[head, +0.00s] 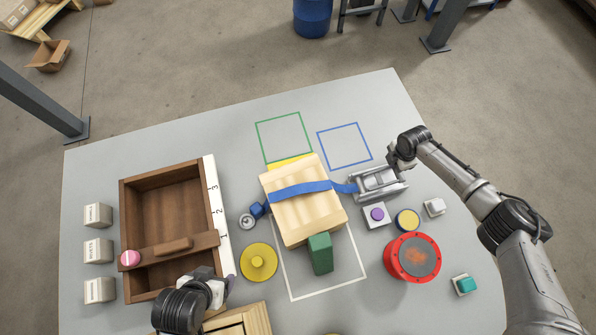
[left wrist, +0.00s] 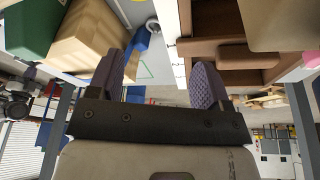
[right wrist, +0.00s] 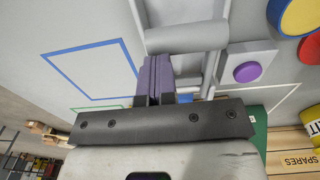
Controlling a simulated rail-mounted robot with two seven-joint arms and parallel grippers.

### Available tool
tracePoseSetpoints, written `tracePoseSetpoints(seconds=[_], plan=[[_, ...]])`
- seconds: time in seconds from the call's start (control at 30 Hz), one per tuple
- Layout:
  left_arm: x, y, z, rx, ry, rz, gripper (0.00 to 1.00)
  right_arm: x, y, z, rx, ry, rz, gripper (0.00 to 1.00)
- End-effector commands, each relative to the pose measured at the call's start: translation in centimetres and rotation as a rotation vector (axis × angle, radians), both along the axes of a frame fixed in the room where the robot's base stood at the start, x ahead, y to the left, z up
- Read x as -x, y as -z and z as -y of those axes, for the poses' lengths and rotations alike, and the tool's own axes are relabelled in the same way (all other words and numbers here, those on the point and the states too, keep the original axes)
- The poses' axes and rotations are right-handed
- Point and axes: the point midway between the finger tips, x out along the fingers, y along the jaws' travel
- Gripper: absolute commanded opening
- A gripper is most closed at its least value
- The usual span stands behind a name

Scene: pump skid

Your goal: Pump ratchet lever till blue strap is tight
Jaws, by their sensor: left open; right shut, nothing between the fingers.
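The blue strap (head: 300,189) runs across the top of a pale wooden crate (head: 303,221) to the grey ratchet (head: 378,184) on its right. The strap bends a little between crate and ratchet. My right gripper (head: 396,167) is shut and empty at the ratchet's far right end. In the right wrist view its closed fingers (right wrist: 159,78) overlap the grey ratchet bars (right wrist: 187,38); I cannot tell whether they touch. My left gripper (head: 226,289) is open and empty at the near right corner of the brown tray; its spread fingers show in the left wrist view (left wrist: 160,82).
The brown wooden tray (head: 128,214) stands at left beside a numbered white strip. A green block (head: 320,253) adjoins the crate's near side. A purple button (head: 377,214), a yellow-topped disc (head: 408,219) and a red drum (head: 412,258) lie near the ratchet. The table's far left is clear.

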Motion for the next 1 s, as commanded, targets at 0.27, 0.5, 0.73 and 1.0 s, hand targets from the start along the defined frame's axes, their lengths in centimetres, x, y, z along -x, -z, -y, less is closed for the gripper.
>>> tracePoseSetpoints(seconds=[0.27,0.5,0.73,1.0], plan=[[-3.0,-1.9,-2.0,-0.057,0.005,0.048,0.72,1.7,-0.5,0.7,0.003,0.000,-0.005,0.00],[-3.3,-3.2,-2.1,-0.066,0.007,0.015,0.72,3.0,-2.6,1.2,0.003,0.002,-0.004,0.00],[-3.3,-4.9,-1.8,-0.057,0.006,0.028,0.72,3.6,-3.3,1.4,0.003,0.000,-0.004,0.00],[-3.2,-4.8,-1.4,-0.045,0.000,0.023,0.72,3.6,-3.3,1.5,0.003,0.001,-0.003,0.00]])
